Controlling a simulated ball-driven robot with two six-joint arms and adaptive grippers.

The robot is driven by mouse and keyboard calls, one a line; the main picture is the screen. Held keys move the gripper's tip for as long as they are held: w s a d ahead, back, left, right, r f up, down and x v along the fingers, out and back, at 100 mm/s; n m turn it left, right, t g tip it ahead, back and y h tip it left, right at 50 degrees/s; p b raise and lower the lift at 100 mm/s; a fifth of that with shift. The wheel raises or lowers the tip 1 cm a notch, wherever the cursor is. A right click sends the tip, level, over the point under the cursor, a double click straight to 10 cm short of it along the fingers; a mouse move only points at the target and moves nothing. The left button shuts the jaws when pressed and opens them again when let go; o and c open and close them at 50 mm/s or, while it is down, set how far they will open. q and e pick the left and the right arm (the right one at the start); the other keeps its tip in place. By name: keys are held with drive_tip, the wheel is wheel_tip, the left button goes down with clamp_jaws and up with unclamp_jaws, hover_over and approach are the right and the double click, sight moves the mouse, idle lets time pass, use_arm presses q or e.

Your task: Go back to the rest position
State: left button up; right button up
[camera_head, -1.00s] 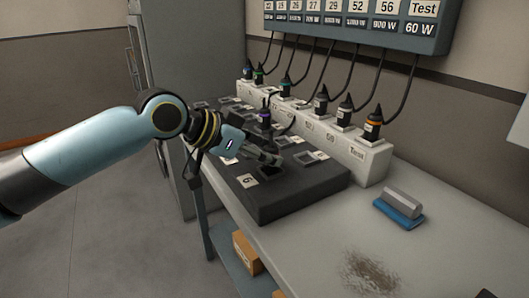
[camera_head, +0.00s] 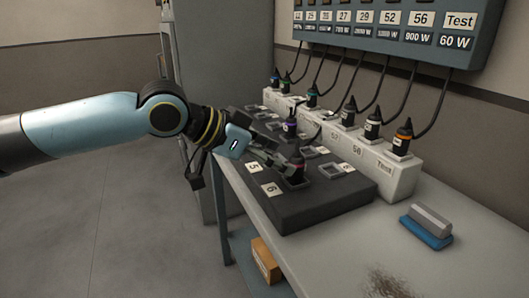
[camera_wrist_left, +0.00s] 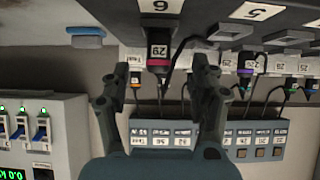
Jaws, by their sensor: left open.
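My left gripper (camera_head: 268,156) reaches in from the left, low over the dark socket block (camera_head: 315,208). Its fingers are spread open. A black plug with a pinkish-red band (camera_head: 296,168) stands in the block's socket near the "6" tag (camera_head: 271,189), just beyond the fingertips. In the left wrist view, the picture is upside down; the plug (camera_wrist_left: 158,48) carries a "29" label and lies between and beyond the open fingers (camera_wrist_left: 162,80), with gaps on both sides. My right gripper is not in view.
A purple-banded plug (camera_head: 290,126) stands farther back on the block. Behind is a white socket strip (camera_head: 398,180) with several cabled plugs, under a wall panel (camera_head: 390,38). A blue-and-grey eraser-like block (camera_head: 428,225) lies right. Free table is at the front.

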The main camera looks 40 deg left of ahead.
use_arm(q)
drive_tip(key=shift+v, duration=1.2)
drive_tip(key=shift+s+r, duration=0.2)
drive_tip(key=shift+s, duration=0.1)
drive_tip(key=s+d+f+n+g+y, duration=0.2)
drive_tip(key=s+d+f+g+y, duration=0.15)
drive_tip(key=s+f, duration=0.45)
drive_tip(key=s+d+f+n+g+y, duration=0.2)
drive_tip(key=s+d+f+g, duration=0.15)
drive_tip(key=s, duration=0.85)
drive_tip(key=s+a+f+g, duration=0.1)
drive_tip(key=a+f, duration=0.1)
drive_tip(key=f, duration=1.1)
drive_tip(key=s+a+f, duration=0.1)
drive_tip(key=f, duration=1.3)
drive_tip(key=s+a+f+g, duration=0.1)
drive_tip(key=s+f, duration=1.5)
drive_tip(key=s, duration=0.2)
drive_tip(key=shift+a, duration=0.2)
